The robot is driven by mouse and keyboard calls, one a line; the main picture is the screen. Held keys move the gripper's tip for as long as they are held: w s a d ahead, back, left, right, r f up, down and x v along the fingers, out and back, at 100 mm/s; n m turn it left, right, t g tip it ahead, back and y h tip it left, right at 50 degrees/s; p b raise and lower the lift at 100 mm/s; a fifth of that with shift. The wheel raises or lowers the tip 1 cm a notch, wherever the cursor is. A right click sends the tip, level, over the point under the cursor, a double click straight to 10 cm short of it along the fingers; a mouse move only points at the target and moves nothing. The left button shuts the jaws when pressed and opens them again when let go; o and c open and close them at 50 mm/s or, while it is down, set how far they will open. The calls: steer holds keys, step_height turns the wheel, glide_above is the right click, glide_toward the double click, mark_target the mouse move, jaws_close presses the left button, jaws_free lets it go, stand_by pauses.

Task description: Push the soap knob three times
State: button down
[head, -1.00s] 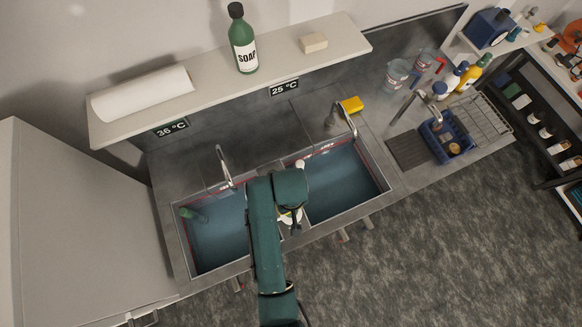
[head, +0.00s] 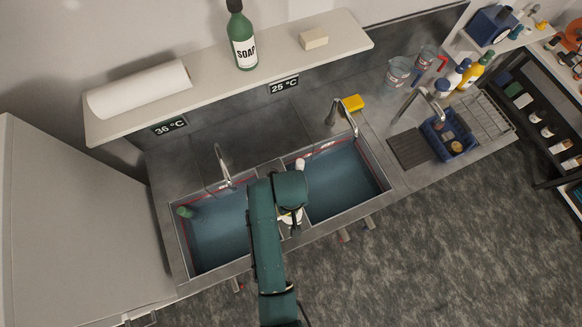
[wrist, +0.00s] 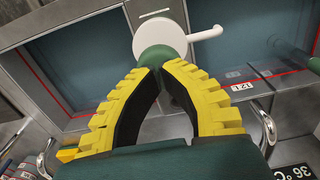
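The soap dispenser is a white disc (wrist: 160,40) with a white spout (wrist: 205,34) pointing right in the wrist view. A green rounded knob (wrist: 155,55) shows against the disc's lower part. In the head view my arm mostly covers the dispenser, and only a bit of white (head: 287,218) shows at the divider between the basins. My gripper (wrist: 159,66) has yellow ribbed fingers with black inner faces. Its tips come together at the green knob, partly covering it. I cannot tell whether they touch or press it.
Faucets (head: 221,165) (head: 341,116) rise behind the two water-filled basins. A green object (head: 185,212) lies in the left basin. A yellow sponge (head: 353,103) lies behind the right basin.

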steer(key=shift+f+b, duration=0.95)
steer(key=shift+f, duration=0.85)
steer(key=shift+r, duration=0.1)
steer(key=shift+r+p, duration=1.85)
steer(key=shift+r, duration=1.3)
steer(key=shift+r, duration=3)
